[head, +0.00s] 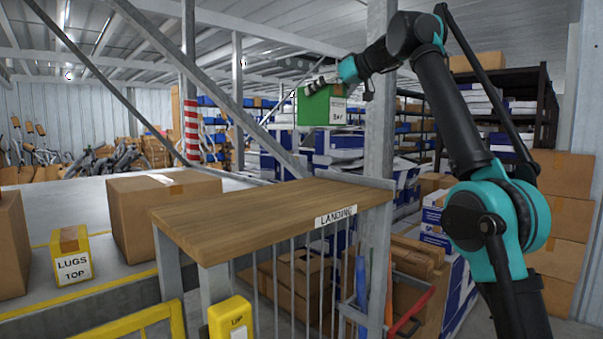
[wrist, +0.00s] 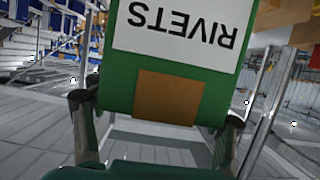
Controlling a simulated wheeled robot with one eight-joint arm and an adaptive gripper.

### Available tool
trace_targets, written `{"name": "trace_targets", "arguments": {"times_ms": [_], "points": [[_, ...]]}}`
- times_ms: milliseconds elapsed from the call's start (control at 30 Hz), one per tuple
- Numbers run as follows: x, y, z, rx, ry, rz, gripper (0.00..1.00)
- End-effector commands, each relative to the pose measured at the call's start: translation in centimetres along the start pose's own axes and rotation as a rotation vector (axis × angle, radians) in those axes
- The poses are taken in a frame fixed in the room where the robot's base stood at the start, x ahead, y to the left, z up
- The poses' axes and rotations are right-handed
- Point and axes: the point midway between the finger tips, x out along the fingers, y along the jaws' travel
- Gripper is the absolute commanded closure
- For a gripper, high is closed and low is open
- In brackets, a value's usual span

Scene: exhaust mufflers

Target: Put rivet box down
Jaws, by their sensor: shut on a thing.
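The rivet box is a green box (head: 318,108) with a white label, held up in the air above and behind the wooden landing top in the head view. In the wrist view the green box (wrist: 118,85) fills the upper middle, with a white label reading RIVETS upside down and a brown patch below it. My gripper (wrist: 157,108) has a finger on each side of the box and is shut on it. In the head view my gripper (head: 322,82) is at the box's top. The wooden top (head: 260,215), with a LANDING label, is bare.
A yellow LUGS TOP box (head: 72,258) and a cardboard box (head: 160,205) stand on the left.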

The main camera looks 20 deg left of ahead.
Motion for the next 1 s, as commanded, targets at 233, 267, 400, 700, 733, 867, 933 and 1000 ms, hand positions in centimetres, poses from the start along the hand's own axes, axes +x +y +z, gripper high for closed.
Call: {"name": "trace_targets", "arguments": {"times_ms": [233,267,400,700,733,867,933,1000], "points": [[0.5,0.0,1.5,0.001,0.0,0.0,0.85],[0.5,-0.1,1.7,0.001,0.0,0.0,0.85],[1.0,-0.1,3.2,0.001,0.0,0.0,0.85],[2.6,-0.2,7.8,0.001,0.0,0.0,0.85],[2.8,-0.2,8.3,0.0,0.0,0.0,0.85],[3.6,-0.2,10.7,0.001,0.0,0.0,0.85],[4.2,-0.1,12.0,0.001,0.0,0.0,0.85],[4.5,-0.2,13.1,0.001,0.0,0.0,0.85]]}}
